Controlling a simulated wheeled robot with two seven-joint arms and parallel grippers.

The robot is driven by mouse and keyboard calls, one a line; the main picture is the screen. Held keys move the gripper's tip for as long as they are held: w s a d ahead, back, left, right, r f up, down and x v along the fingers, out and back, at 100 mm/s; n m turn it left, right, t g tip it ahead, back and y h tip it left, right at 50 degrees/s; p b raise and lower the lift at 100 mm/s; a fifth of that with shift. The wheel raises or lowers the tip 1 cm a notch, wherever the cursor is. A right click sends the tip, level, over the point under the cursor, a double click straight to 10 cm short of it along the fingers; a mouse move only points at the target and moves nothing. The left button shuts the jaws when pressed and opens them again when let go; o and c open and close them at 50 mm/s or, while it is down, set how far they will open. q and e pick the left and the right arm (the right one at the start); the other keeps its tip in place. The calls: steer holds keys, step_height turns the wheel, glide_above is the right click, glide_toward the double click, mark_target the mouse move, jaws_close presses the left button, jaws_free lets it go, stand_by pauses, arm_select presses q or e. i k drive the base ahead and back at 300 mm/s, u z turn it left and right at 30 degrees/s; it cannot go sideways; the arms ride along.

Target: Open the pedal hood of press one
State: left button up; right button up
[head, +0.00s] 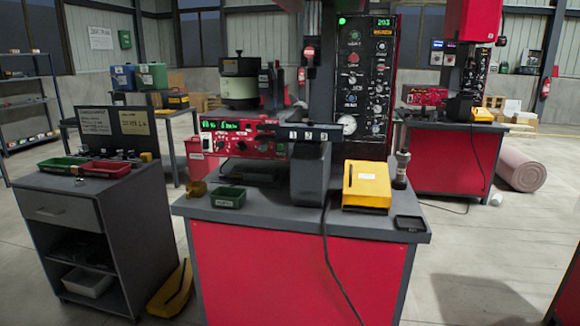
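Press one seems to be the nearest machine, with a grey top and a red front (290,270); I see no number that settles this. A yellow wedge-shaped housing (172,290) lies on the floor at its left foot, partly behind the cabinet's edge, and looks like a foot pedal with a hood. I cannot tell whether its hood is open or shut. Another yellow box (366,180) with a sloped top and a white label sits on the bench top, right of the middle, and looks shut. Neither of my grippers is in view.
A grey cabinet (100,215) with a green and a red tray stands close at the left, leaving a narrow floor gap. The bench holds a small green bin (228,197) and a black tray (411,223). A black cable (333,270) hangs down the front.

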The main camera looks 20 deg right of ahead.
mark_target(366, 184)
steer(key=u, duration=0.3)
steer(key=i, duration=0.9)
steer(key=z, duration=0.15)
